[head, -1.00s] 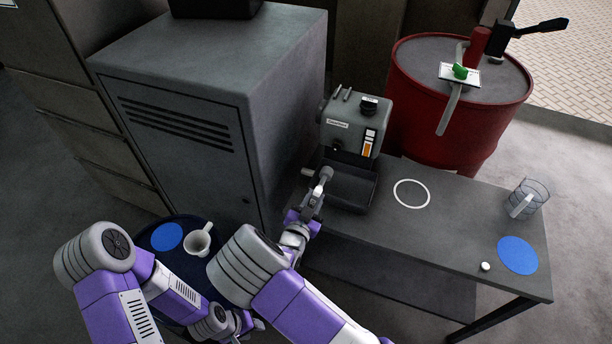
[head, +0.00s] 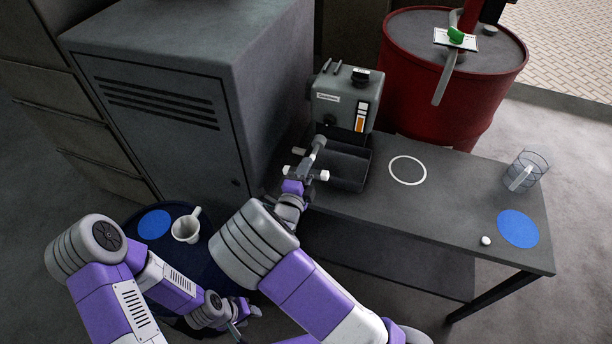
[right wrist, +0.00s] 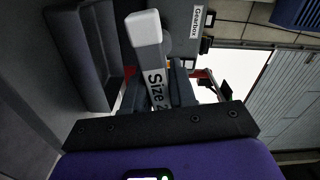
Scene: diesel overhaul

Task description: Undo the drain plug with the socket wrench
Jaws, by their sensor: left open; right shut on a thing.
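The grey gearbox (head: 345,98) stands at the back of the bench, with a dark open tray (head: 350,168) below its front. My right gripper (head: 300,176) is shut on the grey socket wrench (head: 319,147), in front of the tray's left side. The wrench's shaft points up toward the gearbox's lower front. In the right wrist view the wrench (right wrist: 156,85) shows a white end and a "Size" label. I cannot make out the drain plug or tell whether the socket sits on it. My left gripper (head: 238,322) is low, near the round blue stand, and open.
A white mug (head: 187,228) and a blue disc (head: 154,224) are on the round dark blue stand. The bench holds a white ring mark (head: 407,170), a clear jug (head: 524,171), a blue disc (head: 518,229) and a small white piece (head: 486,240). A red drum (head: 440,100) stands behind.

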